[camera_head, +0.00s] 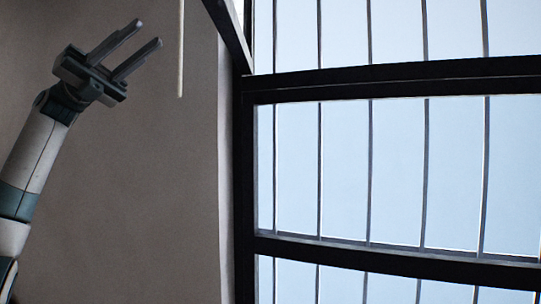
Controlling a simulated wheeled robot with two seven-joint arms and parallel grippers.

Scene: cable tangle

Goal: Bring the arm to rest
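My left arm rises from the lower left corner of the head view, with white and teal links. My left gripper (139,40) is at its upper end, dark grey, pointing up and to the right. Its two fingers are parallel with a clear gap between them, and nothing is between them. It is in front of a plain wall and touches nothing that I can see. My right gripper and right arm are not in this view. No cable or table shows.
A grey-brown wall (140,190) fills the left side. A large window (345,170) with dark frame bars and thin upright bars fills the right. A thin pale rod (180,50) hangs from the top edge, right of my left gripper. Their distances are unclear.

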